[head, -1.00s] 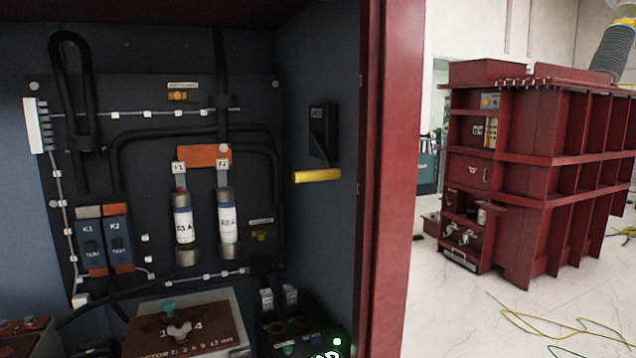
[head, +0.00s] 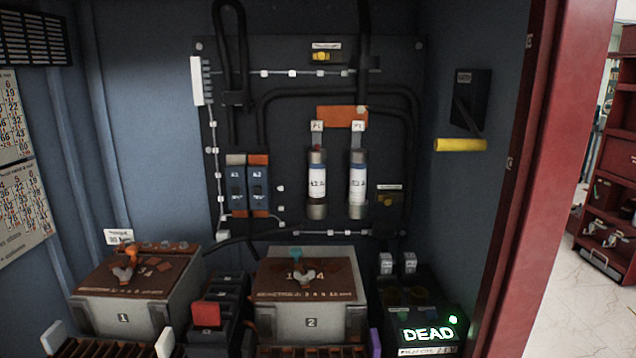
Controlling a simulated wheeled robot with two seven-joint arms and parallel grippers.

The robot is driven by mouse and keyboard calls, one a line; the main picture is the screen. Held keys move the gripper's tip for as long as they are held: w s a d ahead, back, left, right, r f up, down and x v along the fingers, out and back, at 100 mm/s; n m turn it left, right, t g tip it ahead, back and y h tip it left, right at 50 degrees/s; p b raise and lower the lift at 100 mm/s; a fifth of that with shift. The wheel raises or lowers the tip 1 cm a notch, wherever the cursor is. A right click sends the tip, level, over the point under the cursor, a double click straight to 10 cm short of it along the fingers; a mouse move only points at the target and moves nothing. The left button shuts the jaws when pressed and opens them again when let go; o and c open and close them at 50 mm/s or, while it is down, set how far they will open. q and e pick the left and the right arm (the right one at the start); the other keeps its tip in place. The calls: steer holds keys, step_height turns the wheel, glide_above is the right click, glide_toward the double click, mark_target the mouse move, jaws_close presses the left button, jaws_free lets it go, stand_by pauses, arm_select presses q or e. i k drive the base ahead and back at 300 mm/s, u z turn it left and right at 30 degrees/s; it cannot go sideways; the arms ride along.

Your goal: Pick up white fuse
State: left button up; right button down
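Two cylindrical fuses with white label bands stand upright side by side on the dark back panel, below an orange block (head: 342,116). The left fuse (head: 317,186) has a dark band near its top, and its label text is too small to read surely. The right fuse (head: 357,186) has a blue band above its white label. Both have metal end caps and appear seated in their holders. Neither of my grippers is in view.
Below stand box 1 (head: 122,308), box 2 (head: 310,310), a red switch (head: 206,314) and a lit "DEAD" display (head: 428,334). A yellow handle (head: 461,145) juts from the right wall. The red cabinet edge (head: 520,170) bounds the right side. Space before the fuses looks clear.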

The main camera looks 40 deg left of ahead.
mark_target(317, 156)
steer(key=u, duration=0.45)
steer(key=k, duration=0.55)
steer(key=u, duration=0.85)
steer(key=i, duration=0.85)
steer(key=u, duration=0.8)
steer(key=i, duration=0.25)
steer(key=u, duration=0.15)
